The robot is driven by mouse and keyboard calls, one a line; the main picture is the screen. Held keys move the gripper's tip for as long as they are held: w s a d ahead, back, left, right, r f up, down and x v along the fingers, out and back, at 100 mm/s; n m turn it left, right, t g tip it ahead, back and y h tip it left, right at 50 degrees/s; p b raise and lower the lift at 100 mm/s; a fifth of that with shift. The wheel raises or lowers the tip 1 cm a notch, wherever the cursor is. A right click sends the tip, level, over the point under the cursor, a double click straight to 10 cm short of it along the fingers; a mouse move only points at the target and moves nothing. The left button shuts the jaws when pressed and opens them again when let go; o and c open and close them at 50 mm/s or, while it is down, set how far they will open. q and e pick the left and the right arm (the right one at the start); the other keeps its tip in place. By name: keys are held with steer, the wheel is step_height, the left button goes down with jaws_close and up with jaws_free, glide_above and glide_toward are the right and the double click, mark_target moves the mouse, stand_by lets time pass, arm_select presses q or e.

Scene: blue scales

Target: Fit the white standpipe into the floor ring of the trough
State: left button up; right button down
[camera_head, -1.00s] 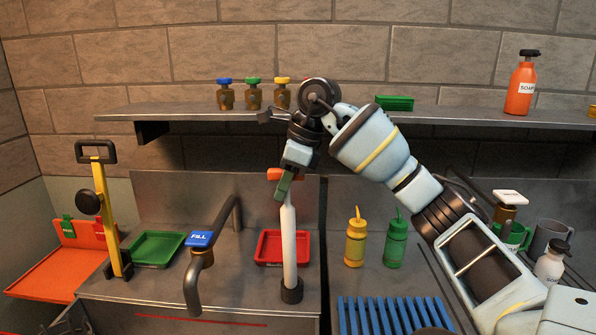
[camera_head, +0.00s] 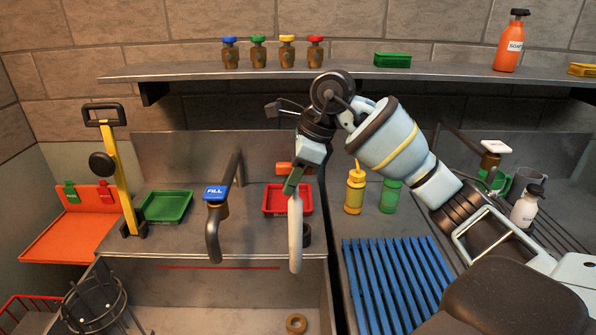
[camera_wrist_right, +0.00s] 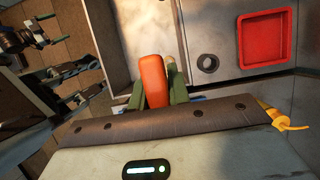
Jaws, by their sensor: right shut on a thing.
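My right gripper (camera_head: 292,186) is shut on the white standpipe (camera_head: 295,235) near its orange top (camera_head: 284,168). The pipe hangs roughly upright in front of the black socket (camera_head: 307,235) on the counter, its lower end across the trough's front ledge in the picture. The orange top is also between my right fingers in the right wrist view (camera_wrist_right: 153,82). The trough (camera_head: 215,300) lies below, with a brown floor ring (camera_head: 296,323) on its floor, clear of the pipe. My left gripper (camera_wrist_right: 92,78) appears open and empty at the left of the right wrist view.
A blue-handled fill tap (camera_head: 214,212) stands left of the pipe. Red (camera_head: 287,200) and green (camera_head: 166,207) trays lie behind. A blue rack (camera_head: 395,285) and yellow (camera_head: 354,190) and green (camera_head: 390,196) bottles are to the right.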

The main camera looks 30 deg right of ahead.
mark_target(293, 200)
arm_select(q)
steer(key=shift+s+d, duration=0.1)
stand_by(0.3)
arm_select(e)
steer(key=shift+f+b, duration=0.6)
steer(key=shift+f, duration=1.6)
steer(key=shift+f+b, duration=0.6)
steer(key=shift+f, duration=1.5)
steer(key=shift+f+b, duration=1.45)
steer(key=shift+f, duration=2.35)
steer(key=shift+f+b, duration=1.35)
steer(key=shift+f, duration=1.5)
arm_select(q)
steer(key=s+d+f+g, duration=0.1)
steer(key=s+f+g, duration=0.1)
steer(key=s+f, duration=0.5)
step_height(293, 200, down, 3)
steer(key=shift+f, duration=0.2)
steer(key=shift+s+f+g, duration=0.2)
steer(key=shift+s+g, duration=0.1)
steer(key=shift+s, duration=0.15)
arm_select(e)
steer(key=shift+f, duration=0.3)
arm_select(q)
steer(key=shift+w, duration=0.25)
arm_select(e)
steer(key=shift+f, duration=0.1)
